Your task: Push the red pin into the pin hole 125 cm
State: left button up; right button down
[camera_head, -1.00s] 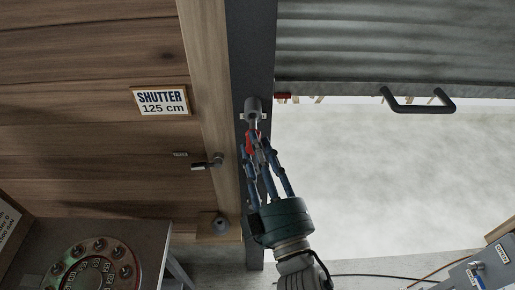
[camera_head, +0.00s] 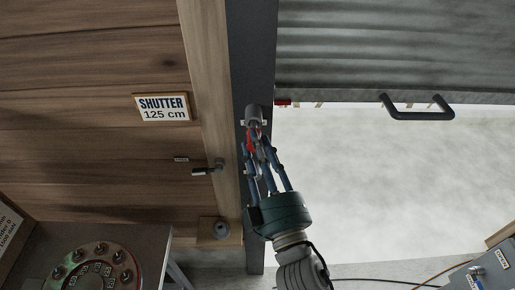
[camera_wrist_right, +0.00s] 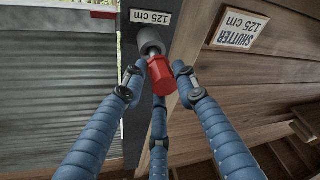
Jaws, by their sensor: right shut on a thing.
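The red pin (camera_head: 251,138) is in my right gripper (camera_head: 256,150) in the head view, just below the grey cylindrical pin hole (camera_head: 253,112) on the dark post. In the right wrist view, the red pin head (camera_wrist_right: 163,76) sits between the fingertips of the right gripper (camera_wrist_right: 159,86). It lines up with the grey pin hole (camera_wrist_right: 150,41), under a white "125 cm" label (camera_wrist_right: 150,17). A short stretch of shaft shows between head and hole; how deep it sits is hidden. My left gripper is not in view.
The dark post (camera_head: 254,60) stands between a wooden wall with a "SHUTTER 125 cm" sign (camera_head: 163,107) and a grey ribbed shutter (camera_head: 390,45) with a dark handle (camera_head: 417,107). A lever (camera_head: 207,168) juts from the wall left of my gripper. A rotary dial (camera_head: 103,265) is at lower left.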

jog(key=shift+w, duration=1.4)
jog(key=c, duration=1.3)
grip_release()
jog(key=shift+w, duration=0.1)
jog(key=shift+o, duration=0.2)
